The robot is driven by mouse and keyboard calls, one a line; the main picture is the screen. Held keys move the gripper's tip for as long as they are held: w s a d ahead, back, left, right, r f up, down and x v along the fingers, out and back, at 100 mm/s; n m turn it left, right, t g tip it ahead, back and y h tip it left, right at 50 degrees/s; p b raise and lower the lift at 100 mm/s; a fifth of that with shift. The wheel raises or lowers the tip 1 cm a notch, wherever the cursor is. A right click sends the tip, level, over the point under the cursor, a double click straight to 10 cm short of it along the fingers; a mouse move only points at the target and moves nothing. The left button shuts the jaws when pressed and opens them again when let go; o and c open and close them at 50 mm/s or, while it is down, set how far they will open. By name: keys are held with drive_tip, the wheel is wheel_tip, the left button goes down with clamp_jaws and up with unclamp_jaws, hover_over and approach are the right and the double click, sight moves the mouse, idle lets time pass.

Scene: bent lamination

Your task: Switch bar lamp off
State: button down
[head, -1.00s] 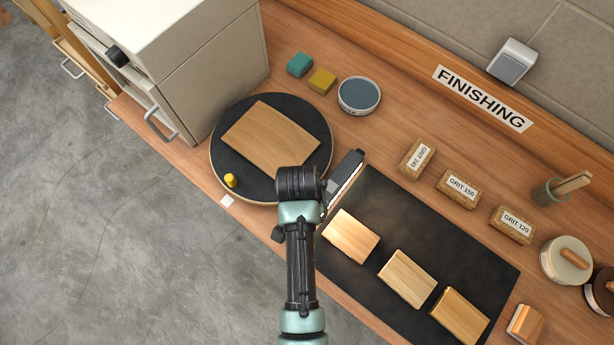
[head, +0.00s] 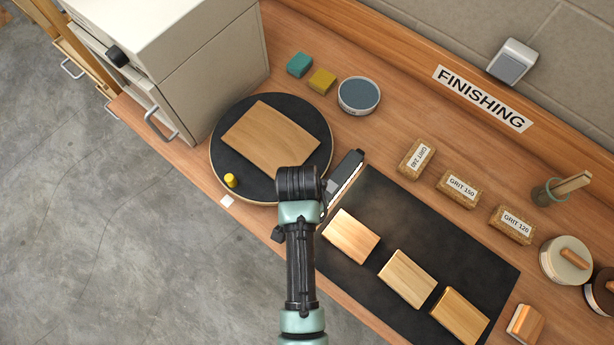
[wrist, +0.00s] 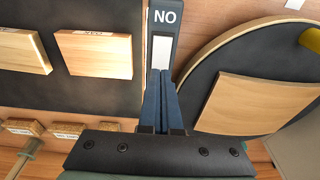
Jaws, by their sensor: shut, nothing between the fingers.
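The bar lamp (head: 347,166) is a slim dark bar with a pale, bright strip along one side, between the turntable and the black mat. In the wrist view the lamp (wrist: 164,18) points away from me, with white letters "NO" above its pale strip. My gripper (wrist: 163,74) is shut, its blue fingers together and empty, with their tips at the near end of the strip. I cannot tell whether they touch the lamp. In the head view my wrist hides the fingers and the lamp's near end.
A round black turntable (head: 222,153) carries a wooden board (head: 270,135) and a yellow knob (head: 231,180). The black mat (head: 370,276) holds several wooden blocks (head: 407,278). Grit blocks (head: 458,189) stand behind it. A beige cabinet (head: 215,75) stands at the left.

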drive_tip(key=shift+f+b, duration=0.6)
drive_tip(key=shift+f, duration=0.3)
idle(0.4)
drive_tip(key=shift+r, duration=0.1)
wheel_tip(320, 180, up, 7)
drive_tip(key=p, duration=0.7)
idle(0.5)
